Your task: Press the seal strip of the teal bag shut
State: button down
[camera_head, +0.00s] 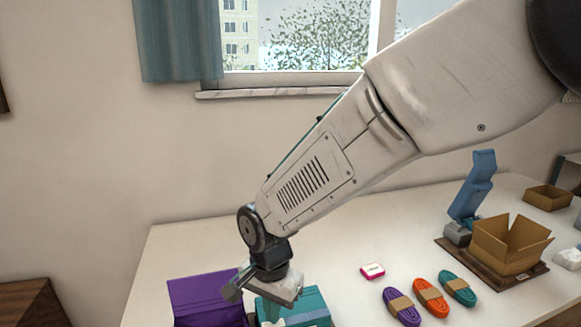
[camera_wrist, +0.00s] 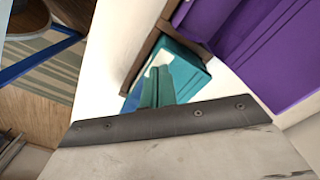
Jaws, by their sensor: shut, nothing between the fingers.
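The teal bag (camera_head: 310,302) stands at the near edge of the head view, cut off below, just right of the purple bag. It also shows in the wrist view (camera_wrist: 187,70), partly behind the fingers. A pale band lies across its near part in the head view; I cannot tell whether this is the seal strip or how far it is closed. My gripper (camera_head: 268,309) points down at the left part of the teal bag, shut and empty. Its fingers also show in the wrist view (camera_wrist: 157,88). I cannot tell whether the fingertips touch the bag.
A purple bag (camera_head: 207,300) stands close on the left. Purple, orange and teal cord bundles (camera_head: 431,298) and a small pink-and-white box (camera_head: 372,271) lie to the right. An open carton (camera_head: 507,247) stands farther right by a blue device (camera_head: 472,193). The table behind the bags is clear.

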jog(key=shift+f, duration=0.6)
dwell(0.4)
dwell(0.4)
notch_tip(320, 180, up, 8)
dwell(0.6)
jog(key=s+d+r+n, duration=0.2)
jog(key=s+d, duration=0.3)
jog(key=d, duration=0.5)
jog(key=s+d+r+n+t, duration=0.1)
jog(key=s+d+r+n, duration=0.1)
jog(key=s+d, duration=0.4)
jog(key=s+d+r+n, duration=0.1)
jog(key=s+d+r, duration=0.3)
jog(key=d, duration=1)
jog(key=shift+s+r+n, duration=0.3)
jog(key=shift+s+n, duration=0.1)
jog(key=shift+s, duration=0.55)
